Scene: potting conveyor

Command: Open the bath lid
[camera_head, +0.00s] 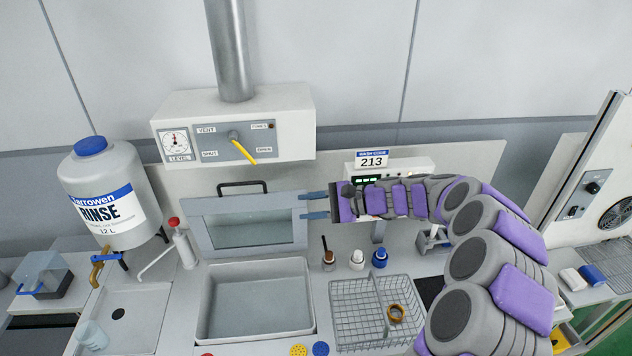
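The bath lid (205,237) is a grey-blue framed panel with a clear window and a black handle (242,186) on its top edge. It stands raised, leaning back behind the white bath (207,318), whose top is uncovered. My gripper (301,206) comes in from the right, with its two blue fingers apart at the lid's right edge. I see nothing held between them. Whether the fingertips touch the lid frame, I cannot tell.
A vent box (290,105) with a yellow lever hangs above the lid. A rinse jug (85,205) and a red-topped tap (184,245) are left. Small bottles (357,260) and a wire basket (345,310) holding a brown ring (396,312) are right of the bath.

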